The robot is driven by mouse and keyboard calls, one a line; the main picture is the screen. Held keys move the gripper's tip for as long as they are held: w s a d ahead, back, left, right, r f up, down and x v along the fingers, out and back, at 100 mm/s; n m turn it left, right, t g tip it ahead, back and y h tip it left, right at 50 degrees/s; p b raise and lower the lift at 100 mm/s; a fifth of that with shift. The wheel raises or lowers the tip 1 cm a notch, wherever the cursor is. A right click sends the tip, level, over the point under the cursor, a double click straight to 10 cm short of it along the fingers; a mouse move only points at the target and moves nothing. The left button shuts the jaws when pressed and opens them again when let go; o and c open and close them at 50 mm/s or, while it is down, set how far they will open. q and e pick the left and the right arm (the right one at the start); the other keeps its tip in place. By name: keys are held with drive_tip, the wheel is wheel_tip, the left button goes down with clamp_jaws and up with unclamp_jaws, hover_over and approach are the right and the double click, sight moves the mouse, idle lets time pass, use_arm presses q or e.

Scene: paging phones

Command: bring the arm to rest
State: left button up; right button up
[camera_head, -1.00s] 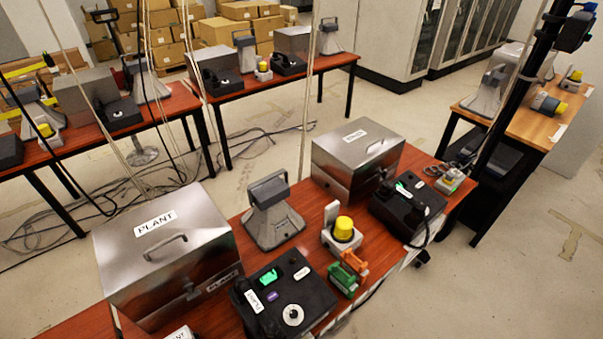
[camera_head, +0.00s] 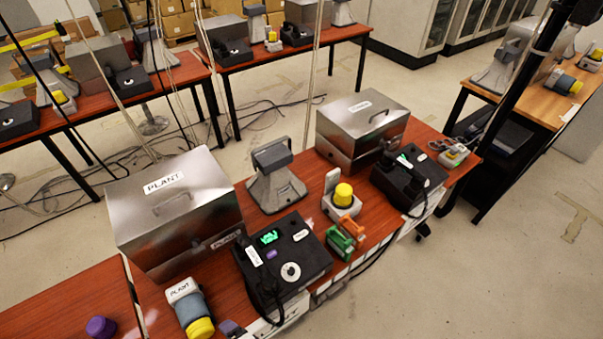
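Neither of my grippers shows in the head view. The near black phone (camera_head: 312,262) sits on the red-brown table, with a lit green patch, small labels and a round white dial on top. A second black phone (camera_head: 425,172) with a small green light sits farther right. A metal box labelled PLANT (camera_head: 180,215) stands left of the near phone, and another labelled metal box (camera_head: 345,115) stands behind the far one. A grey horn-shaped unit (camera_head: 275,180) stands between the boxes. A yellow-topped beacon (camera_head: 344,195) stands upright between the phones.
Green and orange clip-like pieces (camera_head: 340,243) lie near the front edge. A grey-blue cylinder with a yellow end (camera_head: 197,315) lies at lower left, near a purple knob (camera_head: 101,327). Ropes and a dark pole (camera_head: 520,70) cross the view. Open floor (camera_head: 510,270) lies at right.

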use_arm(q)
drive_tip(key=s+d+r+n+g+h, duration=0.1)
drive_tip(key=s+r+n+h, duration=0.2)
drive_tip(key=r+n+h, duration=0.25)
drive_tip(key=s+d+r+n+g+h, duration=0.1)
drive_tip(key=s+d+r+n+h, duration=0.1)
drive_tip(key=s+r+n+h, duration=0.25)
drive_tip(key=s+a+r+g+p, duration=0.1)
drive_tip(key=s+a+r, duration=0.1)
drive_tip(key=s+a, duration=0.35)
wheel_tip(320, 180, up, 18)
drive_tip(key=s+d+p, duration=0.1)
drive_tip(key=p, duration=1.7)
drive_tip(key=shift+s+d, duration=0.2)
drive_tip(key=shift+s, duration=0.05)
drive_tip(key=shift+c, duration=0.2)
